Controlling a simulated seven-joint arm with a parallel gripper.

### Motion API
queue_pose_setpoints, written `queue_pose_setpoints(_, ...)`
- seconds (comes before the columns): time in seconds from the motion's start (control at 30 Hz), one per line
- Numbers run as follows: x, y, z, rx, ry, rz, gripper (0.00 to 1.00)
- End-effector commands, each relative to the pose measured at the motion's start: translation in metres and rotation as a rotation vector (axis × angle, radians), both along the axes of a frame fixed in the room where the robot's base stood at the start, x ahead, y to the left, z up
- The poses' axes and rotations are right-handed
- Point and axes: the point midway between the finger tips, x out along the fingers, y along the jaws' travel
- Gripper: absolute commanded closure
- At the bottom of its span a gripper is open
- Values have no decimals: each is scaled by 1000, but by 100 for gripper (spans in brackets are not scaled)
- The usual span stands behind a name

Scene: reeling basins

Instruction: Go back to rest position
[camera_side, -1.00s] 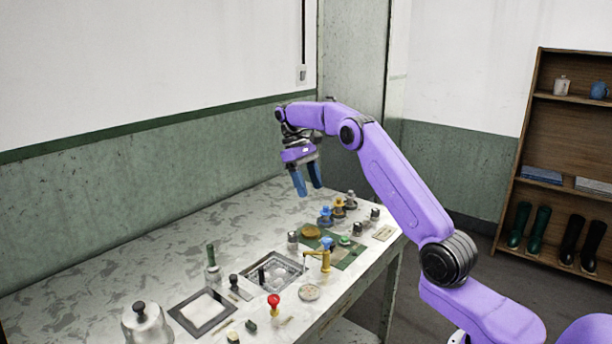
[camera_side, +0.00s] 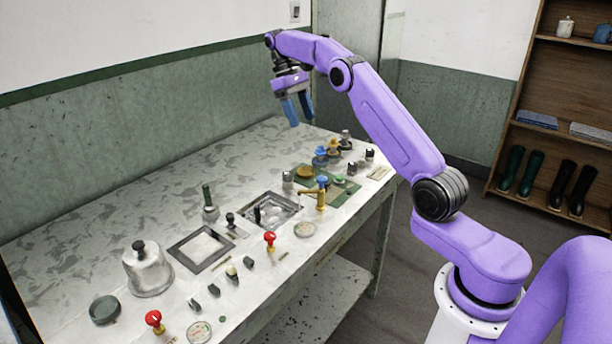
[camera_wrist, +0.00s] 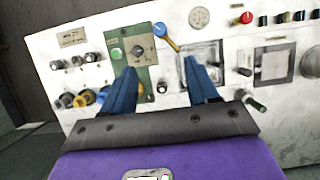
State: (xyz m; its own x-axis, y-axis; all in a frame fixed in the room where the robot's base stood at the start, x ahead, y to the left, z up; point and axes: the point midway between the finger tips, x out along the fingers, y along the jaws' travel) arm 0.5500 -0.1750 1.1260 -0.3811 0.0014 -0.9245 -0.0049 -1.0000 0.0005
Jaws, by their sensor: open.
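My gripper (camera_side: 297,108) hangs above the far part of the worktop, with its two blue fingers pointing down. The fingers are apart and nothing is between them. In the wrist view my gripper (camera_wrist: 163,85) also shows open and empty, with the worktop beyond its fingertips. The fingertips are clear of the table and of the knobs.
The speckled worktop (camera_side: 110,215) carries a basin (camera_side: 270,211), a brass tap with a blue knob (camera_side: 321,194), a green plate (camera_side: 340,196), a red knob (camera_side: 270,240) and a metal bell-shaped cover (camera_side: 147,270). A shelf (camera_side: 560,95) with boots stands at the right.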

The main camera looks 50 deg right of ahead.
Motion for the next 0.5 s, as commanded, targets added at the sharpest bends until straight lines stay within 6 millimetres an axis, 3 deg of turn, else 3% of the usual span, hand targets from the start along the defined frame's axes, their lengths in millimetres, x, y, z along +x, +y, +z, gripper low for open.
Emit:
queue_pose_setpoints(0.17,1,27,6,-4,-19,62,41)
queue_pose_setpoints(0.33,-7,85,14,-8,-65,190,41)
queue_pose_setpoints(0.5,-32,142,19,-3,-117,323,41)
